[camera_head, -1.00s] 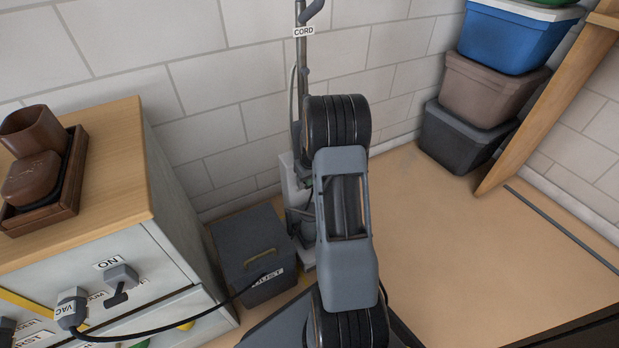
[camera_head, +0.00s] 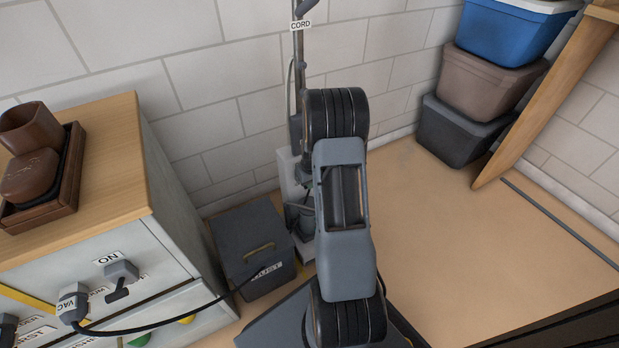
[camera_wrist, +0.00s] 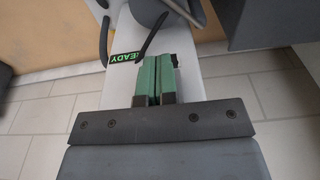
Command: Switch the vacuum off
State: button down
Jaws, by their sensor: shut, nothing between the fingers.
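The upright vacuum, with a pale body (camera_head: 288,182) and a tall pole tagged CORD (camera_head: 300,25), stands against the wall, partly hidden behind my arm. A grey switch (camera_head: 121,272) with a dark lever sits under an ON label on the cabinet front. A grey plug tagged VAC (camera_head: 72,303) is on the same front, with a black cable running right. In the wrist view my gripper (camera_wrist: 157,62) has its green fingers together and empty, over a pale surface. A lit green READY display (camera_wrist: 124,58) is just left of the fingertips. My fingers do not show in the head view.
A dark lidded box (camera_head: 252,240) stands between cabinet and vacuum. The cabinet top (camera_head: 105,135) holds a wooden tray (camera_head: 72,190) with brown pots. Stacked bins (camera_head: 490,85) and a leaning plank (camera_head: 540,105) are at the right.

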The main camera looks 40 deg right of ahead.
jog(key=shift+s+f, duration=0.15)
jog(key=shift+f, duration=0.55)
jog(key=shift+s+f, duration=0.15)
jog(key=shift+f, duration=0.5)
jog(key=shift+s+a+f+b, duration=0.1)
jog(key=shift+f+b, duration=0.05)
jog(key=shift+b, duration=0.15)
